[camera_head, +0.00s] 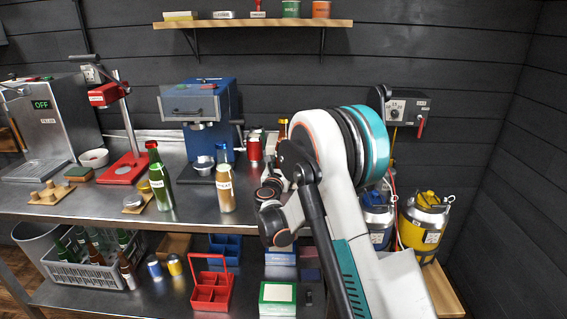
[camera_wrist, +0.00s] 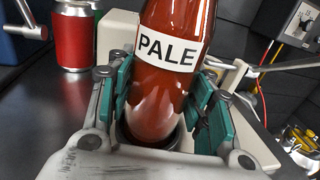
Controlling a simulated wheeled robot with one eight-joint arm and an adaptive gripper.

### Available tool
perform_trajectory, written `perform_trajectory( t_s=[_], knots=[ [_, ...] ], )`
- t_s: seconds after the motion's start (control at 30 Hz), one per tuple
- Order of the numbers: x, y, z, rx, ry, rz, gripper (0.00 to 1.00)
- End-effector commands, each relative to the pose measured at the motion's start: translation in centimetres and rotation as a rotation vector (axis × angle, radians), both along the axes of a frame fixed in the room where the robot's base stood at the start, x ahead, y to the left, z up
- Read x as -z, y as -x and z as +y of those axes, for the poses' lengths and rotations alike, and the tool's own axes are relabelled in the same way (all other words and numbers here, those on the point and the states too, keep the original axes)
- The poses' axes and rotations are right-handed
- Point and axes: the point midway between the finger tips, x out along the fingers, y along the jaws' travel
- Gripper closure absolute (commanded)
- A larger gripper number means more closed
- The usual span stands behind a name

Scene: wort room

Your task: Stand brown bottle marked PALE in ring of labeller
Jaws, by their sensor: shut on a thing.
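The brown bottle (camera_wrist: 172,88) marked PALE stands between the teal-padded fingers of my gripper (camera_wrist: 165,105) in the wrist view. The fingers are shut on its lower body, below the white label (camera_wrist: 168,48). Its foot is at a dark ring (camera_wrist: 128,143), whose near rim shows in front of the glass. How deep the foot sits is hard to tell. A pale machine body (camera_wrist: 116,35), apparently the labeller, is behind the bottle. In the head view my arm hides the gripper and most of this spot; a brown neck (camera_head: 282,128) shows just beside the arm.
A red can (camera_wrist: 76,38) stands left of the pale machine. On the bench (camera_head: 100,205) are a green bottle (camera_head: 159,180), a gold-coloured bottle (camera_head: 225,185), a blue machine (camera_head: 200,110) and a red press (camera_head: 124,165). A crate of bottles (camera_head: 90,268) is on the shelf below.

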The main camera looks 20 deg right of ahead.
Motion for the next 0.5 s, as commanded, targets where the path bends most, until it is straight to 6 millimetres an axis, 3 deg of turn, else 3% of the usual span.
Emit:
perform_trajectory(
  t_s=[0.37, 0.4, 0.47, 0.5],
  knots=[
    [0.05, -0.01, 0.00, 0.000, 0.001, 0.000, 1.00],
    [0.05, -0.01, 0.00, 0.000, 0.001, 0.000, 0.44],
    [0.05, -0.01, 0.00, 0.000, 0.001, 0.000, 0.30],
    [0.06, -0.01, 0.00, 0.000, 0.000, 0.000, 0.29]
  ],
)
